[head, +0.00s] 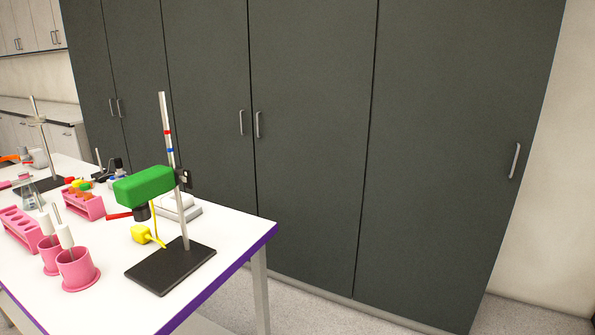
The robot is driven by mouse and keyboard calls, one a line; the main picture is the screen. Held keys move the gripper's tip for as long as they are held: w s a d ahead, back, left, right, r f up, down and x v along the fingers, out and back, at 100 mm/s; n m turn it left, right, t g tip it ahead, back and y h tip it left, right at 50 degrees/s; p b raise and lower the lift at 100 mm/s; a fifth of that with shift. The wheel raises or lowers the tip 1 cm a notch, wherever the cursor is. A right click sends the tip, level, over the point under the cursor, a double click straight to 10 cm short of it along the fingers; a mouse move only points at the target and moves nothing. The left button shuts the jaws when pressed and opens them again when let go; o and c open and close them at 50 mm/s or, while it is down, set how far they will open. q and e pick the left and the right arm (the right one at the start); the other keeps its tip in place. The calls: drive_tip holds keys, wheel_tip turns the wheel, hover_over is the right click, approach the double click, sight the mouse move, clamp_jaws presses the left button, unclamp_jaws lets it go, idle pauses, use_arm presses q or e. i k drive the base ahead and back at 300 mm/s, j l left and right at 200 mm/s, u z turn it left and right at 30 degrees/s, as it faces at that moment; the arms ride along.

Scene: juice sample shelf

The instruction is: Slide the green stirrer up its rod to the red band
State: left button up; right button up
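The green stirrer (145,186) is clamped on an upright metal rod (164,115) that rises from a black base plate (171,266) near the table's right corner. A black clamp (183,179) joins the stirrer to the rod. The red band (167,132) is on the rod, well above the stirrer. A blue band (170,150) lies between the stirrer and the red band. A dark part with a red piece hangs under the stirrer. Neither of my grippers is in view.
The white table (120,300) has a purple edge. Pink holders (77,270), a pink rack (83,204), a yellow object (142,234) and a white device (178,208) stand near the stirrer. Another stand is at the far left. Dark cabinets (310,130) are behind; the floor right of the table is clear.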

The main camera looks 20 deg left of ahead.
sight(131, 192)
drive_tip(key=u, duration=1.55)
